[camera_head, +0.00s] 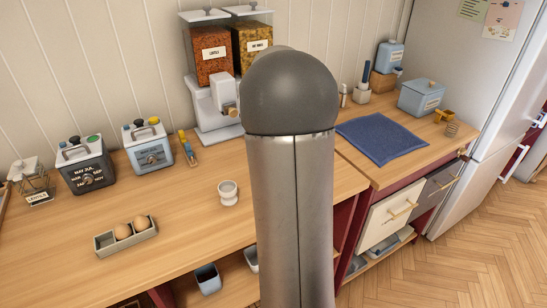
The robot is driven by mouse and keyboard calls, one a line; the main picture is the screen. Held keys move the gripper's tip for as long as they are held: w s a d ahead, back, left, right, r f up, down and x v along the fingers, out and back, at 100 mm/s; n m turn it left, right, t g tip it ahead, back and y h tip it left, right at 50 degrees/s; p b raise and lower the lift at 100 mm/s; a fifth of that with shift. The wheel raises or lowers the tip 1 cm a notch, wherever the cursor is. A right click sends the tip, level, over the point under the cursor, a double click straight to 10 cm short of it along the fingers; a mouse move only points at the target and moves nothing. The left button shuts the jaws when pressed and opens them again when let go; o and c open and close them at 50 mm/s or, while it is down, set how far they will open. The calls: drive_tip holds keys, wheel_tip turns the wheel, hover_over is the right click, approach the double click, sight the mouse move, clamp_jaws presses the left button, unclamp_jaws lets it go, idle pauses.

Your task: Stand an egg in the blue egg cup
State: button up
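Two brown eggs, a left one (122,232) and a right one (141,223), sit in a small pale egg tray (104,242) at the front left of the wooden counter. The tray's left end looks empty. A small footed cup (228,194), shaped like an egg cup, stands upright to the right of the tray. It looks pale grey-white rather than blue, and no egg shows in it. I see no clearly blue egg cup. My gripper is not in view. A large grey part of my own body fills the middle and hides the counter behind it.
Two canisters, dark (87,176) and light blue (149,152), stand at the back left, with a lantern-like holder (30,188) beside them. A grain dispenser (210,68) stands behind the cup. A blue cloth (381,139) lies right. Counter between tray and cup is clear.

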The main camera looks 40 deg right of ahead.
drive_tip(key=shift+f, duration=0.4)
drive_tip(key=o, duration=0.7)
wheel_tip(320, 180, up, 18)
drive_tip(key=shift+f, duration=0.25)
